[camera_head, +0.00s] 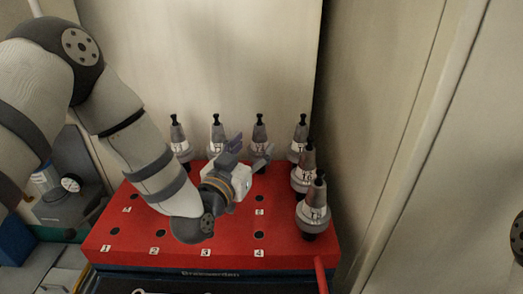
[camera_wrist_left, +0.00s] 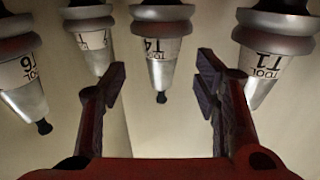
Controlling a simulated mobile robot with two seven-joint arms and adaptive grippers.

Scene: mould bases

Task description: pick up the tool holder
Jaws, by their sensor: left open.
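Several grey, cone-shaped tool holders with black knobs stand upright in the red rack (camera_head: 185,245). The one labelled T4 (camera_wrist_left: 160,50) appears upside down in the left wrist view, centred between my fingers. It seems to be the back-row holder (camera_head: 260,132) in the head view. My left gripper (camera_head: 250,150) is open and empty, low over the rack just in front of that holder. In the wrist view its dark finger pads (camera_wrist_left: 160,85) lie either side of T4, with gaps on both sides. My right gripper is not in view.
Two holders (camera_head: 313,210) stand along the rack's right side. Empty numbered holes fill the rack's front and left. A pale wall (camera_head: 215,60) rises behind.

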